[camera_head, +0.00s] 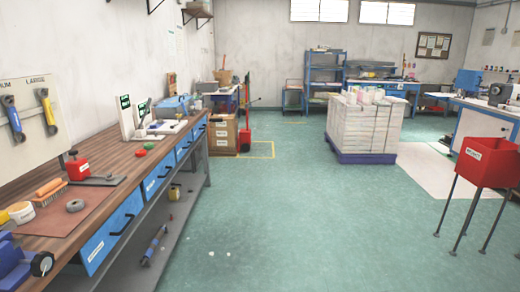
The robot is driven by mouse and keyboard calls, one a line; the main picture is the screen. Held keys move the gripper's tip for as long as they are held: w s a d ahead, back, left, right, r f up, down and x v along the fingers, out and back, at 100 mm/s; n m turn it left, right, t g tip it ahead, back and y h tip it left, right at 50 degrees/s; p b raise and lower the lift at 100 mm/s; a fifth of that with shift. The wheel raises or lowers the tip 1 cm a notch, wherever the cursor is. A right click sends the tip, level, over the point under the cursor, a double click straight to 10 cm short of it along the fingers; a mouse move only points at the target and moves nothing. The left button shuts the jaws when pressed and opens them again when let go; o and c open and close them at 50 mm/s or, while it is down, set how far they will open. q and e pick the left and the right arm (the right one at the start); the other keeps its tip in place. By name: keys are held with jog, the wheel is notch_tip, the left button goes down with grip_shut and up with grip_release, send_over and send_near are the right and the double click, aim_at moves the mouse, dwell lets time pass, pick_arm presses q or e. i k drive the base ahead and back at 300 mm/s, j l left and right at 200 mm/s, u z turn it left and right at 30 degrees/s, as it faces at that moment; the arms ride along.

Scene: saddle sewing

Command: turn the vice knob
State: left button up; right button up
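A blue vice (12,272) sits at the near left end of the wooden workbench, partly cut off by the picture's left and bottom edges. A round dark knob (41,264) with a lighter centre sticks out on the vice's right side, near the bench's front edge. Neither of my grippers is in view.
The wooden workbench (100,198) has blue drawers and carries a brown mat (62,221), a brush (48,191), a red container (78,168) and a grey ring (75,205). A red bin (486,162) on legs stands at right. The green floor (300,220) between is clear.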

aim_at(43, 262)
jog(key=u, duration=1.65)
